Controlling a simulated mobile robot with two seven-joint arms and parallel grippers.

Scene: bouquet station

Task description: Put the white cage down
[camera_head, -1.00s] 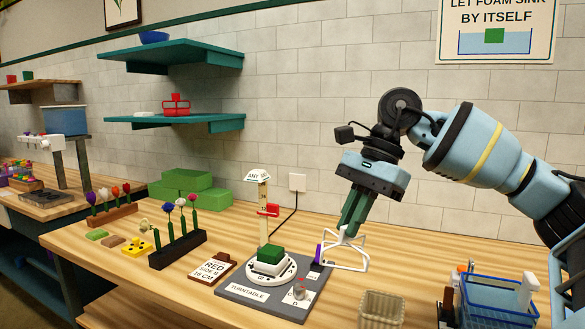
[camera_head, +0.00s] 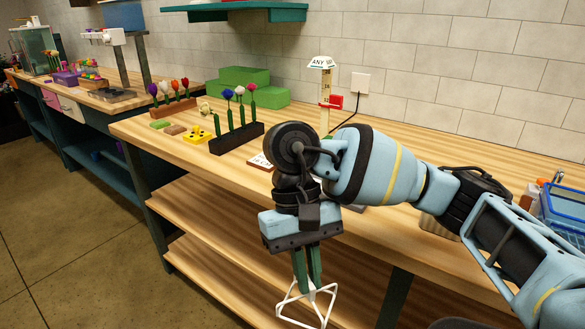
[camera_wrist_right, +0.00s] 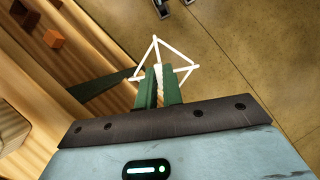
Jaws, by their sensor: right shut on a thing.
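The white cage (camera_head: 307,302) is an open frame of thin white bars. My right gripper (camera_head: 308,284) is shut on it and holds it low in front of the bench's front edge, in the air. In the right wrist view the cage (camera_wrist_right: 156,50) stands out past the green fingers of my right gripper (camera_wrist_right: 160,82), with the floor and the bench edge behind it. My left gripper is in neither view. My right arm hides most of the turntable area.
The wooden bench (camera_head: 440,160) has a lower shelf (camera_head: 200,205) below it. A dark rack of flowers (camera_head: 237,138), green foam blocks (camera_head: 243,85) and a height post (camera_head: 325,95) stand on top. A blue basket (camera_head: 565,205) is at right. Floor (camera_head: 60,240) is clear at left.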

